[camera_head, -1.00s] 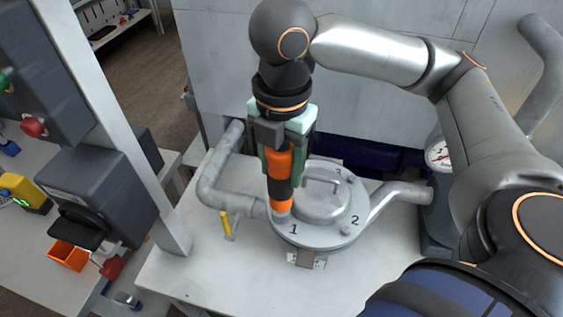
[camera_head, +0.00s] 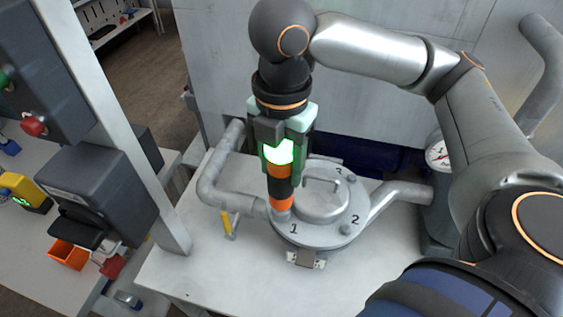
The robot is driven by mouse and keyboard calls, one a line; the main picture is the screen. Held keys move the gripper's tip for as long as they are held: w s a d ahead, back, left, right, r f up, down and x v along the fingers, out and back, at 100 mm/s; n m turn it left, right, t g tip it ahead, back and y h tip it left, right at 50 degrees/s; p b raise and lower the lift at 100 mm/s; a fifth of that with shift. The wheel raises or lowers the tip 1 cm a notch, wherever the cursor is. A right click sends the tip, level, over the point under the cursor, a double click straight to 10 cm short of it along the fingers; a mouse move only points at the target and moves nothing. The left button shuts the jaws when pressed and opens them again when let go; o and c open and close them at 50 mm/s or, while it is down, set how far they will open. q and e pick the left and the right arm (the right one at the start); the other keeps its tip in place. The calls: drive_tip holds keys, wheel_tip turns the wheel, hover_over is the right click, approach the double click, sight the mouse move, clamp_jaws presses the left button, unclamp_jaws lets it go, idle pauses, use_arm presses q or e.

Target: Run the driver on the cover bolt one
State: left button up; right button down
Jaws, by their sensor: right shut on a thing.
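My right gripper (camera_head: 283,140) is shut on the orange and black driver (camera_head: 281,186). The driver stands upright, its lower end on the round grey cover (camera_head: 313,228) beside the printed number 1. Bolt one is hidden under the driver's tip. A bright green light (camera_head: 279,152) glows on the driver's upper body between the fingers. The cover also carries the numbers 2 and 3, with a bolt (camera_head: 347,229) near 2 and another (camera_head: 351,180) near 3. A raised lid with a bent handle (camera_head: 321,184) sits in the middle. My left gripper is not in view.
Grey pipes (camera_head: 212,187) join the cover on both sides. A yellow-handled valve (camera_head: 226,223) stands left of it and a pressure gauge (camera_head: 438,155) right. A post (camera_head: 135,140), dark box (camera_head: 98,205) and orange bin (camera_head: 68,255) are at left. The front tabletop (camera_head: 220,278) is mostly clear.

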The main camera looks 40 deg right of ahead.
sight(281, 148)
drive_tip(key=shift+f, duration=0.15)
drive_tip(key=shift+r, duration=1.85)
drive_tip(key=shift+w+r, duration=0.1)
drive_tip(key=shift+r, duration=0.05)
